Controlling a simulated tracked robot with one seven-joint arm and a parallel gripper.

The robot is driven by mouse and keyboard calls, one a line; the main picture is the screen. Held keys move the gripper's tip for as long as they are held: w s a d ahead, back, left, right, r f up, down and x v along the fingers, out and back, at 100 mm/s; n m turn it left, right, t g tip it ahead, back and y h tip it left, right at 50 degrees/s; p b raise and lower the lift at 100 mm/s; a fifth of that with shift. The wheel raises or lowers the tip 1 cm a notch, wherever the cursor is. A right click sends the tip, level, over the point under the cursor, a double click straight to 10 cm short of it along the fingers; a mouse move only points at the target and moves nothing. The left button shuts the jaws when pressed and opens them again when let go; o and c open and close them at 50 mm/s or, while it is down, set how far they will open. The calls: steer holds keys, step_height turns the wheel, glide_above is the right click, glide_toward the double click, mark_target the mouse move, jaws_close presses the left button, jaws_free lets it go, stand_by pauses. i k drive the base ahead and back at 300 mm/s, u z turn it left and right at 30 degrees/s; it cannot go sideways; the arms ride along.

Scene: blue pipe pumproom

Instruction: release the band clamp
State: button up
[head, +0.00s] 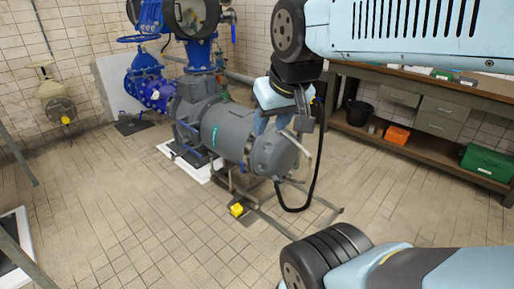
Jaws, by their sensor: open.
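The grey pump body (222,130) lies roughly level in the middle of the head view, with a rounded grey end (275,157) at its right. I cannot clearly make out the band clamp; it is too small or hidden behind my wrist. My gripper (285,130) hangs down from my arm in front of the right part of the pump. Its jaws are open and overlap the pump end in the picture. I cannot tell whether they touch it. A black cable loops down beside it.
Blue pipework with a handwheel (139,39) stands behind the pump. A yellow object (237,210) lies on the tiled floor near thin pipes. A workbench (420,95) with an orange box (397,135) and a green case (487,164) is at right. The left floor is mostly clear.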

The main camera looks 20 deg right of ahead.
mark_target(243, 164)
steer(key=z, duration=0.3)
steer(key=i, duration=1.9)
steer(key=u, duration=0.4)
